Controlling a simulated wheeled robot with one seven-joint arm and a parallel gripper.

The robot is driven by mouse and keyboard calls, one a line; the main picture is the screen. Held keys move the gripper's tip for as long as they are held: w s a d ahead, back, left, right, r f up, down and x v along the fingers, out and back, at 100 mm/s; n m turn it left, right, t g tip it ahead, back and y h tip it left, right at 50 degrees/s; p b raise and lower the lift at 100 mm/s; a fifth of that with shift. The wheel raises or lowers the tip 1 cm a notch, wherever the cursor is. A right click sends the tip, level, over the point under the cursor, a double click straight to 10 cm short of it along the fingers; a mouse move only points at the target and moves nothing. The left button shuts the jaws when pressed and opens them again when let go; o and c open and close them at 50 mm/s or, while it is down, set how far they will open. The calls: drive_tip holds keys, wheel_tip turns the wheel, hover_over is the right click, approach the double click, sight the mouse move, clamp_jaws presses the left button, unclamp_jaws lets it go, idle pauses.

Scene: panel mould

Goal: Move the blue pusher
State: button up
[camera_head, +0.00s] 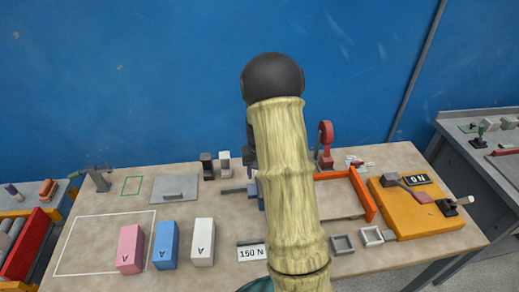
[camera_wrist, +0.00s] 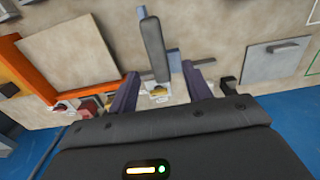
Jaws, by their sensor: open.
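My gripper (camera_wrist: 160,88) is open, with its two dark purple fingers apart, low over the table in the wrist view. A dark grey upright bar (camera_wrist: 152,48) shows between and beyond the fingers. A small blue piece (camera_wrist: 174,62) is just beside this bar, near the right finger; it may be part of the blue pusher, but its full shape is hidden. I cannot tell whether the fingers touch either piece. In the head view my arm covers most of this area.
Pink (camera_head: 130,249), blue (camera_head: 165,245) and white (camera_head: 203,242) blocks stand at the front left. An orange-edged frame (camera_head: 363,195) and an orange panel (camera_head: 410,212) are to the right. A grey plate with a handle (camera_head: 175,194) lies to the left, and a "150 N" card (camera_head: 251,253) at the front.

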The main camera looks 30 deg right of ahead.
wheel_tip(320, 180, up, 12)
drive_tip(key=b, duration=0.1)
drive_tip(key=shift+b, duration=0.35)
drive_tip(key=shift+f, duration=0.1)
idle(0.3)
drive_tip(key=s+a+f+n+t, duration=0.1)
drive_tip(key=s+a+n, duration=0.1)
drive_tip(key=s+a, duration=0.6)
drive_tip(key=s+a+f+n+t, duration=0.1)
drive_tip(key=s+a+f+n, duration=0.1)
drive_tip(key=s+a, duration=0.6)
drive_tip(key=shift+s+a+f+t, duration=0.15)
drive_tip(key=shift+s+f+t, duration=0.1)
drive_tip(key=shift+s+t, duration=0.1)
